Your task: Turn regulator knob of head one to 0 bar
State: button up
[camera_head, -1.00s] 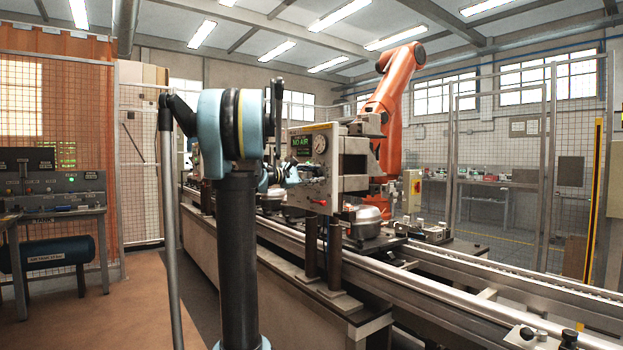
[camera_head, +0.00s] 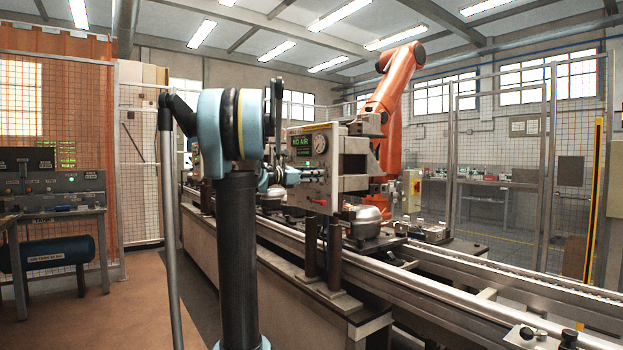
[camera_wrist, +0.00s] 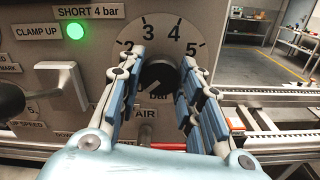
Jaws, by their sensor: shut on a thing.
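The regulator knob (camera_wrist: 157,76) is dark and round, on the grey panel (camera_wrist: 110,33) of the head. A printed scale above it shows 2, 3, 4 and 5, with "bar" below. My gripper (camera_wrist: 163,62) has its blue-padded fingers on both sides of the knob and is shut on it. The fingers hide the ends of the scale, and I cannot read the knob's pointer.
A lit green lamp (camera_wrist: 75,28) is beside a "SHORT 4 bar" label (camera_wrist: 89,12). The conveyor (camera_head: 450,268) runs below the head. An orange robot arm (camera_head: 393,100) stands behind it.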

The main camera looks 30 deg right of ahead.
jog(key=shift+w+n, duration=0.1)
jog(key=shift+n, duration=1)
jog(key=o, duration=1.1)
jog(key=shift+w, duration=0.1)
jog(key=a, duration=0.8)
jog(key=s+a, duration=0.1)
jog(key=a, duration=0.3)
jog(key=shift+f, duration=0.1)
